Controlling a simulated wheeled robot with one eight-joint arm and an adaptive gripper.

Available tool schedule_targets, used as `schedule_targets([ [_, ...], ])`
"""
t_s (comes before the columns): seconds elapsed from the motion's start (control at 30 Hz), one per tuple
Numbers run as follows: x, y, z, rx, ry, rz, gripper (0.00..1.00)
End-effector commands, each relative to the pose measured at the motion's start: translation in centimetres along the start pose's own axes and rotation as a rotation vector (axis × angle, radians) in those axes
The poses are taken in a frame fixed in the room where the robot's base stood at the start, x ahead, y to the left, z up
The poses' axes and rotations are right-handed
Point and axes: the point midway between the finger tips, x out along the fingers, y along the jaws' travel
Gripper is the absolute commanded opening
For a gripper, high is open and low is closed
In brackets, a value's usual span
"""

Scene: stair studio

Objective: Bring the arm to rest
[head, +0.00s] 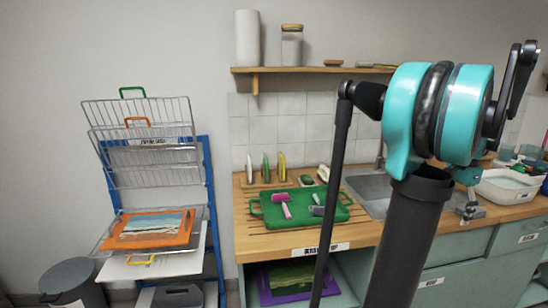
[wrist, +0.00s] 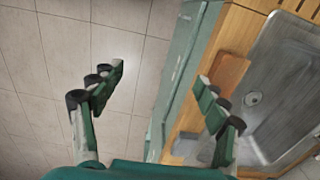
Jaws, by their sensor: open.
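My gripper (wrist: 161,82) is open in the wrist view, with its two green and grey fingers spread wide and nothing between them. It points down over the front edge of the counter (wrist: 190,115), with tiled floor (wrist: 60,60) on the left and the steel sink (wrist: 285,75) on the right. In the head view my raised teal and black arm fills the right side, and it hides most of the gripper.
A green tray (head: 262,207) with pink and grey tools sits on the wooden counter left of my arm. A white basin (head: 510,186) stands at the right. A shelf (head: 300,70) hangs above. A drying rack (head: 148,140) with an orange-framed picture and a bin (head: 75,283) stand left.

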Motion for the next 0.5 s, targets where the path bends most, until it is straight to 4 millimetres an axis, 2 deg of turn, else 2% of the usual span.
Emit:
schedule_targets([
  [0.27, 1.5, -2.1, 3.3, -0.113, 0.022, -0.016, 0.74],
  [0.5, 3.6, -4.3, 8.2, -0.273, 0.054, -0.041, 0.74],
])
